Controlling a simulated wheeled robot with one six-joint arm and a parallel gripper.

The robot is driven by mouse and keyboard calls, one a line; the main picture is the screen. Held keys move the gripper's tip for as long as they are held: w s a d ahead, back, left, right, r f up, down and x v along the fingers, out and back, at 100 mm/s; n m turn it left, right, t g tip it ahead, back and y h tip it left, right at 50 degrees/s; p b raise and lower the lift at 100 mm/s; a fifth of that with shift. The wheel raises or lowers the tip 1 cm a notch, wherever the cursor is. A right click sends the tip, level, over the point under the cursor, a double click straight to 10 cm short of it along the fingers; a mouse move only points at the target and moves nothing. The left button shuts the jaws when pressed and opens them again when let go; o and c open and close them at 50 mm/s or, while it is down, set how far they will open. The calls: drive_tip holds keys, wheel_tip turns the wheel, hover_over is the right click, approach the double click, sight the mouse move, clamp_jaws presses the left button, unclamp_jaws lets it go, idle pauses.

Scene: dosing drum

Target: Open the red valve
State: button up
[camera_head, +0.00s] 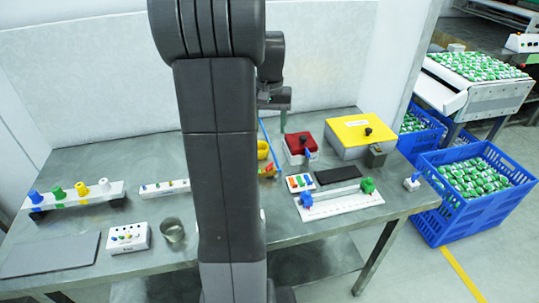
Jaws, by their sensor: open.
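My gripper (276,104) is partly hidden behind my own dark arm in the upper middle. It is open, above the back of the table, and no held object shows. Below it and a little right stands a red-topped unit (296,141) with a dark knob, a white front and a blue part at its side. A small red-orange part (267,170) lies beside my arm, partly hidden; I cannot tell whether it is a valve. On the left, a white rail (72,199) carries blue, yellow, green and white knobs, with no red one visible.
A yellow-topped box (351,131) with a black knob stands at the back right. A white ruled tray (343,203) with green and blue clamps lies in front. A glass (173,230) and grey mat (50,254) are left. A blue crate (466,208) stands beyond the right edge.

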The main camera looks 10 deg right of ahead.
sight(270, 165)
wheel_tip(270, 165, down, 14)
drive_tip(key=n, duration=1.2)
drive_tip(key=shift+n, duration=0.3)
drive_tip(key=c, duration=1)
